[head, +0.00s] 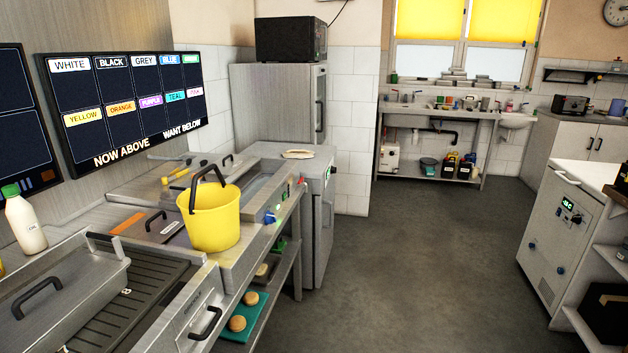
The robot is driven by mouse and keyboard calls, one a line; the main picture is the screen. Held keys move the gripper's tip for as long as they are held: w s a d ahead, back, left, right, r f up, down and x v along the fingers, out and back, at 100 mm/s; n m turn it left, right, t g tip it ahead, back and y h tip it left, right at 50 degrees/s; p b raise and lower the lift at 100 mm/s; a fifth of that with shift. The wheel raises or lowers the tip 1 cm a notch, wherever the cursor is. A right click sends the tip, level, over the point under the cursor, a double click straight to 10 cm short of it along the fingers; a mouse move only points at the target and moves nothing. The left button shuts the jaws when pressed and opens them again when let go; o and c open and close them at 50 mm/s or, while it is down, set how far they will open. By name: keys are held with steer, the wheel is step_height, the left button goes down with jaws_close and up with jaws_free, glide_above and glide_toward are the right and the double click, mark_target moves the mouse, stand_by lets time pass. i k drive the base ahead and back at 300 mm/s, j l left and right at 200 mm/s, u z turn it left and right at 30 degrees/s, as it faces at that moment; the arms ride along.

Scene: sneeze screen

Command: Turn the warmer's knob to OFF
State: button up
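My gripper is not in view. A steel counter unit (262,240) with a sunken well stands left of centre. Its front edge carries a small blue-and-white knob (269,217), with a small green light beside it. I cannot tell for sure which unit is the warmer. No knob's setting or OFF mark can be read from here.
A lidded steel pan (65,290) and a milk bottle (25,222) are nearer left. A lower shelf holds a teal board (228,330) with buns. The grey floor (410,270) between the units is clear.

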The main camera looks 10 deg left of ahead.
mark_target(270, 218)
steer(key=i+l+u, duration=0.2)
steer(key=i+u, duration=0.25)
steer(key=i, duration=0.25)
steer(key=i+l+u, duration=0.5)
steer(key=i, duration=0.15)
steer(key=i+l+u, duration=0.45)
steer(key=i+l, duration=0.1)
steer(key=i, duration=0.05)
